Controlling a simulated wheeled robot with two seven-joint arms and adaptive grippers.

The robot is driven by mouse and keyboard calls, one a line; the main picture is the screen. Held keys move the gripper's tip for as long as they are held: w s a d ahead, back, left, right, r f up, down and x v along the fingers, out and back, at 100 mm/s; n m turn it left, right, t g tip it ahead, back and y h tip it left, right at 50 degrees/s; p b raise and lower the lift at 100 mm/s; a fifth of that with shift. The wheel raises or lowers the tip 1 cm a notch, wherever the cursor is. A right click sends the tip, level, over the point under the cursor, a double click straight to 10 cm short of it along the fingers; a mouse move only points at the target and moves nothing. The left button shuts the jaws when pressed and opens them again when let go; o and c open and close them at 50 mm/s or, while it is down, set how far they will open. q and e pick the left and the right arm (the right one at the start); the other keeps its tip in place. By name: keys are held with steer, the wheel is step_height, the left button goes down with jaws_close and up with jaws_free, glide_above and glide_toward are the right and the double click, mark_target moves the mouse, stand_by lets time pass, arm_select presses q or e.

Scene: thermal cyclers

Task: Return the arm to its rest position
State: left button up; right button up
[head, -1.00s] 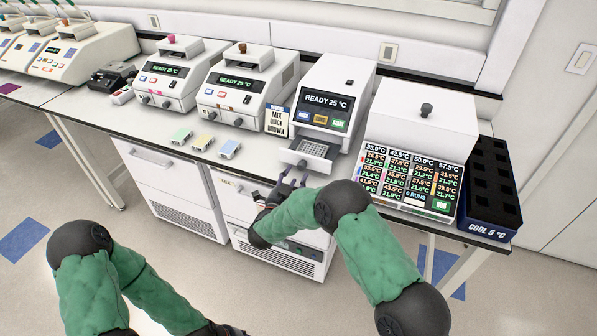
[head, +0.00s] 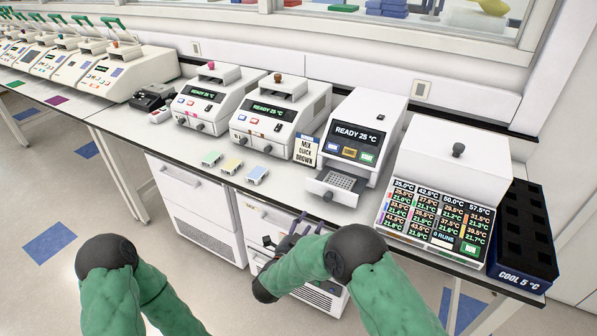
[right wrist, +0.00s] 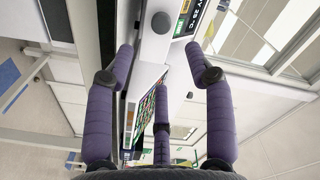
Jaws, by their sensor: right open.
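My right arm (head: 372,282) comes in from the lower right, bent at a black joint. My right gripper (head: 300,222) is in front of the bench edge, below the open drawer of the cycler (head: 362,140) that reads READY 25 °C. Its purple fingers also show in the right wrist view (right wrist: 162,65), spread apart with nothing between them. My left arm (head: 125,290) is bent at the lower left. The left gripper is outside the head view.
A multi-screen unit (head: 440,190) and a dark blue COOL 5 °C block (head: 525,240) stand at the right. White cabinets (head: 195,205) are under the bench. Floor is open at the left.

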steer(key=s+d+f+n+g+y, duration=0.1)
steer(key=s+f+n+g+y, duration=0.3)
steer(key=f, duration=0.7)
steer(key=s+d+f+n+g+y, duration=0.15)
steer(key=s+f+n+y, duration=0.3)
steer(key=f, duration=0.65)
steer(key=s+a+f+n+g+y, duration=0.1)
steer(key=s+f+n+g+y, duration=0.1)
steer(key=s, duration=0.9)
steer(key=s+a+f+n+g+y, duration=0.1)
steer(key=s+f+n+g+y, duration=0.2)
steer(key=s+g, duration=0.4)
steer(key=s+f, duration=0.1)
steer(key=s, duration=0.4)
steer(key=shift+s+f, duration=0.25)
steer(key=shift+s, duration=0.05)
